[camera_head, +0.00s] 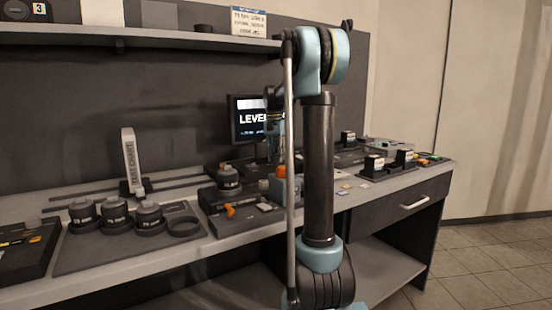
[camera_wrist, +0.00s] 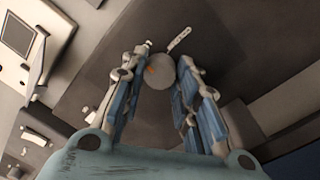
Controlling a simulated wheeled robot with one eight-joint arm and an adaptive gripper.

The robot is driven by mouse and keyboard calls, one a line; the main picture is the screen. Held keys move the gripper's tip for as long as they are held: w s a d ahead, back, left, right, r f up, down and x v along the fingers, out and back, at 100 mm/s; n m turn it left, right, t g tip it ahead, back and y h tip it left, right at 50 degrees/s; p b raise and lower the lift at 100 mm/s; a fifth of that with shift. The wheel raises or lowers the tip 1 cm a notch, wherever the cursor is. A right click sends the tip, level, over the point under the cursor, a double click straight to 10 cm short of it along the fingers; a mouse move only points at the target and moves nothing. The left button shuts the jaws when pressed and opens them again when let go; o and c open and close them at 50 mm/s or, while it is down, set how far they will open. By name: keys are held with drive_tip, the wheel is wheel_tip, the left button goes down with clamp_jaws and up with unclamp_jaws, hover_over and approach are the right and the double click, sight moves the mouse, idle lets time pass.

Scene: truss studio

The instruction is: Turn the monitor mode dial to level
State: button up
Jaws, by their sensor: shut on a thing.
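The monitor (camera_head: 247,119) stands at the back of the bench, and its screen reads "LEVEL", partly covered by my arm. In the wrist view, a round grey dial (camera_wrist: 160,74) with a small orange mark sits between the fingertips of my gripper (camera_wrist: 162,64). The gripper is shut on the dial, with one finger on each side. A pale elongated mark (camera_wrist: 180,38) lies on the dark surface just beyond the dial. In the head view my gripper (camera_head: 273,148) is down in front of the monitor, and the dial cannot be made out there.
A black-based device (camera_head: 243,217) with an orange knob stands in front of the monitor. Several lenses (camera_head: 115,214) stand on a dark mat at left, below an upright "TEST CHART" piece (camera_head: 130,160). Small boxes (camera_head: 374,164) stand at right. A shelf (camera_head: 150,35) runs above the bench.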

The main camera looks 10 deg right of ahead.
drive_tip(key=shift+w, duration=0.1)
drive_tip(key=o, duration=1.1)
drive_tip(key=shift+r, duration=0.15)
drive_tip(key=r, duration=1.1)
drive_tip(key=shift+w+a+r, duration=0.25)
drive_tip(key=shift+a+r, duration=0.05)
